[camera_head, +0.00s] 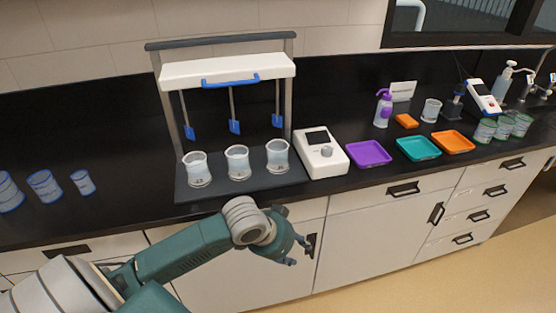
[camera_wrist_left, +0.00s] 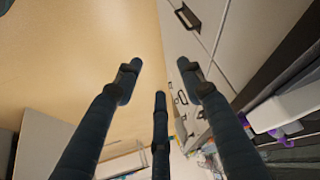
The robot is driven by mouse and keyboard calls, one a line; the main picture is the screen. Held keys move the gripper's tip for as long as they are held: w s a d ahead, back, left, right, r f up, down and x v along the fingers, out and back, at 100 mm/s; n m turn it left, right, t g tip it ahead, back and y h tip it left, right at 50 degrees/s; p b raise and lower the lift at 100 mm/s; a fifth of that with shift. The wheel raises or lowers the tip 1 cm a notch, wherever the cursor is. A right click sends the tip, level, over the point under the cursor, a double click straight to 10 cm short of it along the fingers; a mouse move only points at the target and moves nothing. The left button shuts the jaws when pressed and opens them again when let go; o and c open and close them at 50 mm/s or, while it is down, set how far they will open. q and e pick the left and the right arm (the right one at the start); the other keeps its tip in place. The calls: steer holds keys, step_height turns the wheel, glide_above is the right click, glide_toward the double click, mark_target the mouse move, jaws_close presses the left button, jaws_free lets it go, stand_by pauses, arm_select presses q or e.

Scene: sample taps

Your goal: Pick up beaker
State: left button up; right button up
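Three clear glass beakers stand upright in a row on the dark base of the paddle stirrer in the head view: a left one (camera_head: 198,172), a middle one (camera_head: 237,165) and a right one (camera_head: 277,159). Another clear beaker (camera_head: 431,111) stands at the back of the counter on the right. My left gripper (camera_head: 298,253) is in front of the cabinet doors, below the counter's front edge and apart from every beaker. In the left wrist view its fingers (camera_wrist_left: 160,66) are spread and empty. My right gripper is not in view.
The stirrer's white head (camera_head: 225,70) and blue paddles hang above the three beakers. A white device (camera_head: 321,156), purple (camera_head: 368,154), teal (camera_head: 418,149) and orange (camera_head: 453,142) trays stand to the right. Blue-marked containers (camera_head: 44,186) stand at left, green-marked ones (camera_head: 485,131) at far right.

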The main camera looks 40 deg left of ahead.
arm_select(q)
steer(key=w+a+r+n+t, duration=0.1)
steer(key=w+a+r, duration=0.7)
steer(key=w+a, duration=0.1)
steer(key=n+t+y, duration=0.1)
steer(key=n+t, duration=0.1)
glide_toward(285, 150)
steer(key=f, duration=0.1)
steer(key=p+x, duration=0.2)
steer(key=x, duration=0.7)
steer(key=shift+w+f, duration=0.2)
steer(key=shift+w, duration=0.15)
steer(key=shift+w+f, duration=0.3)
steer(key=shift+f, duration=0.05)
steer(key=shift+s, duration=0.1)
steer(key=shift+c, duration=0.3)
jaws_close()
steer(key=shift+r, duration=0.1)
